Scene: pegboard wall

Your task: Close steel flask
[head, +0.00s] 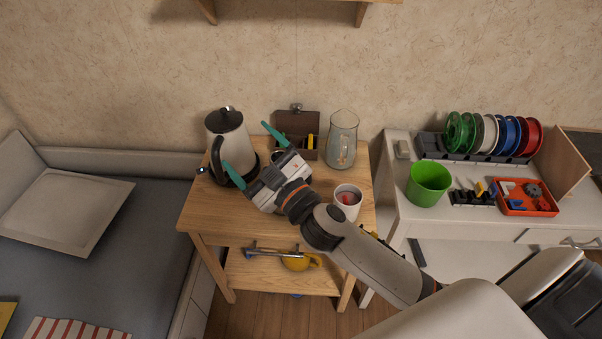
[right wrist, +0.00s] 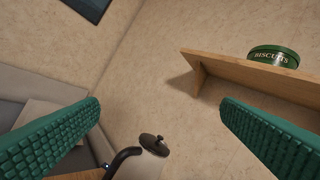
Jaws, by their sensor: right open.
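My right gripper (head: 246,145) is open and empty, its two teal fingers spread above the wooden side table (head: 220,222). In the right wrist view, the fingers (right wrist: 160,125) frame bare wall, with a pale kettle (right wrist: 146,163) low between them. In the head view this kettle (head: 232,136), with a black lid and handle, stands upright at the table's back left, partly behind a finger. I cannot make out a steel flask for certain. A pale rounded edge shows behind the gripper, mostly hidden, and I cannot tell what it is. My left gripper is out of view.
A brown box (head: 297,122) with its lid up and a glass jug (head: 342,139) stand at the table's back. A white mug (head: 347,203) is at the front right. A shelf (right wrist: 270,80) juts from the wall. A green bucket (head: 429,184) stands on the right desk.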

